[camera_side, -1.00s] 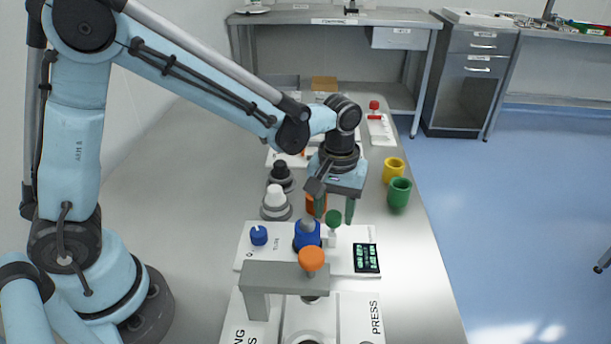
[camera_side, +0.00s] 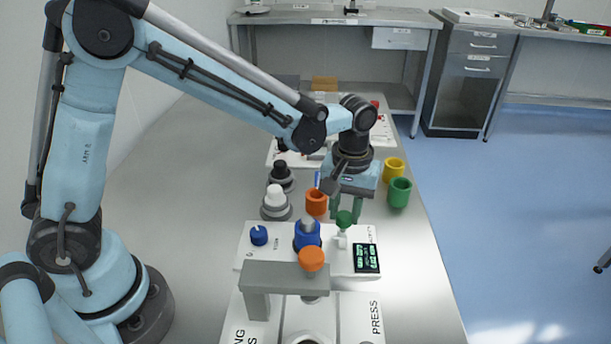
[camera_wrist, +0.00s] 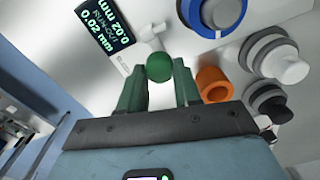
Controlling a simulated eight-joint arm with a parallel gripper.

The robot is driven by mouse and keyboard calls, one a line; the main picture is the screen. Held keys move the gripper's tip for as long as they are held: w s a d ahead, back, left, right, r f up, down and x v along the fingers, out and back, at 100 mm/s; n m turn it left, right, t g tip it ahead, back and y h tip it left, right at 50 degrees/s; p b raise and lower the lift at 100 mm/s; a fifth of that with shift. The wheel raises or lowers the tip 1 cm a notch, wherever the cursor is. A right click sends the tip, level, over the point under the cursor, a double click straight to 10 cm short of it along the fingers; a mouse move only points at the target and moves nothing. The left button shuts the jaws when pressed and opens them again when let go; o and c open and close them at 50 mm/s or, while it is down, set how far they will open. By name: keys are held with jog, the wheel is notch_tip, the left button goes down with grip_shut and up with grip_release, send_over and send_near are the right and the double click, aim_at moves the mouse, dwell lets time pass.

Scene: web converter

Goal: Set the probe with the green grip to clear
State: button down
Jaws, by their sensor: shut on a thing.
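The probe's round green grip (camera_side: 344,218) stands on a white lever stem (camera_side: 342,240) on a white panel, beside a dark display (camera_side: 367,258). In the wrist view the green grip (camera_wrist: 159,66) sits between the green fingertips of my gripper (camera_wrist: 159,88), with the white stem (camera_wrist: 151,33) behind it. My gripper (camera_side: 346,210) is shut on the grip from above. The panel lettering by the lever is too small to read surely.
An orange cup (camera_side: 316,202), a green cup (camera_side: 399,192) and a yellow cup (camera_side: 393,170) stand behind. A blue knob (camera_side: 258,235) is at left.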

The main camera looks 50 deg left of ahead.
aim_at(346, 213)
jog(key=c, duration=0.8)
grip_release()
jog(key=shift+w+d, duration=0.15)
jog(key=shift+w, duration=0.05)
notch_tip(346, 213, up, 12)
jog(key=shift+r, duration=0.1)
jog(key=shift+s, duration=0.1)
jog(key=s+a+f+m+t, duration=0.1)
jog(key=s+a+m+t, duration=0.1)
jog(key=s+a, duration=0.1)
jog(key=s+a+m+t, duration=0.2)
jog(key=s+a+t, duration=0.1)
jog(key=s+a, duration=0.1)
jog(key=s+a+f+m+t, duration=0.1)
jog(key=s+a+m+t, duration=0.1)
jog(key=s+a, duration=0.2)
jog(key=shift+f, duration=0.35)
